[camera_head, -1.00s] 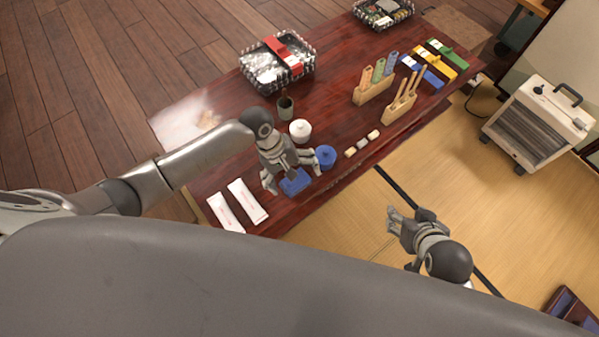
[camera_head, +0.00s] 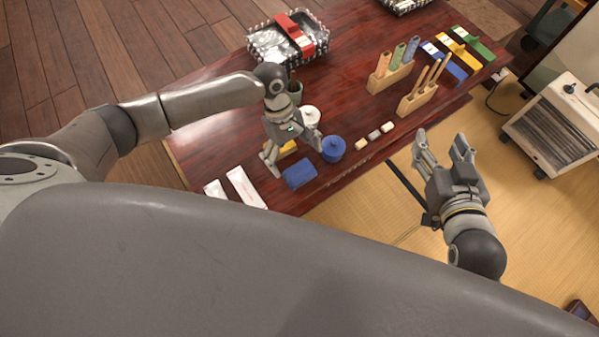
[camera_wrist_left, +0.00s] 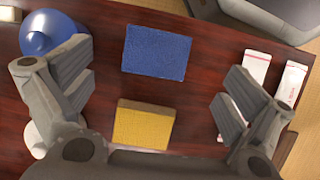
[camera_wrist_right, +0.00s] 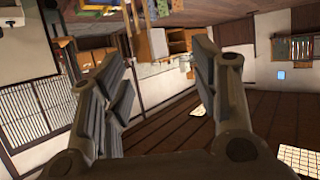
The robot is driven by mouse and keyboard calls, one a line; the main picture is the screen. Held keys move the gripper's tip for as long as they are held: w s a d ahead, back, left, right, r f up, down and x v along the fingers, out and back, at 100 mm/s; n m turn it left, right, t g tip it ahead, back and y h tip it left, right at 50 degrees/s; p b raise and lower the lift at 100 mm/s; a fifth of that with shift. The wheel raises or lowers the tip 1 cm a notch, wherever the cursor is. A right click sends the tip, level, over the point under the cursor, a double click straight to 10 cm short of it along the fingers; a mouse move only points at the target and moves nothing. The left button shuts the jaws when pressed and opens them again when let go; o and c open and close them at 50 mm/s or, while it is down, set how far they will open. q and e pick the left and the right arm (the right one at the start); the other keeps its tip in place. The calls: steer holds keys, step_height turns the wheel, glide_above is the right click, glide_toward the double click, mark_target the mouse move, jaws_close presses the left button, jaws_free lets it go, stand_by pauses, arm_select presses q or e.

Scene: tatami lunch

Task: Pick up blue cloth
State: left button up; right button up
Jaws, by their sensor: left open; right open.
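The blue cloth (camera_head: 299,173) lies flat on the dark red table, near its front edge. It also shows whole in the left wrist view (camera_wrist_left: 157,53), as a flat rectangle. My left gripper (camera_head: 293,158) is over the table just behind the cloth. In the left wrist view its open, empty fingers (camera_wrist_left: 155,95) stand wide apart, with a yellow cloth (camera_wrist_left: 144,124) between them and the blue cloth further out. My right gripper (camera_head: 443,146) is open and empty above the tatami, right of the table. The right wrist view shows only the room between its fingers (camera_wrist_right: 160,75).
A blue lidded pot (camera_head: 333,149) stands right of the blue cloth, with a white pot (camera_head: 311,116) behind it. Two white packets (camera_head: 245,188) lie to the left. Wooden holders (camera_head: 417,99) and a boxed lunch (camera_head: 288,40) stand further back.

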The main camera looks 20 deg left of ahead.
mark_target(300, 172)
arm_select(q)
steer(key=shift+b+x, duration=0.3)
steer(key=shift+x, duration=0.5)
steer(key=b+x, duration=0.2)
steer(key=x, duration=0.2)
steer(key=shift+f, duration=0.1)
steer(key=shift+d+f+b, duration=0.15)
steer(key=shift+f+b, duration=0.05)
steer(key=shift+b, duration=0.1)
arm_select(e)
step_height(300, 172, up, 15)
steer(key=a+t+y, duration=0.2)
steer(key=t+y, duration=0.1)
steer(key=t, duration=0.5)
steer(key=shift+w+f+t, duration=0.2)
steer(key=shift+w+t, duration=0.15)
steer(key=shift+t, duration=0.05)
steer(key=shift+a, duration=0.1)
arm_select(q)
steer(key=c, duration=1)
steer(key=shift+o, duration=0.2)
steer(key=shift+r, duration=0.15)
arm_select(e)
steer(key=shift+w+f, duration=0.1)
steer(key=shift+f, duration=0.05)
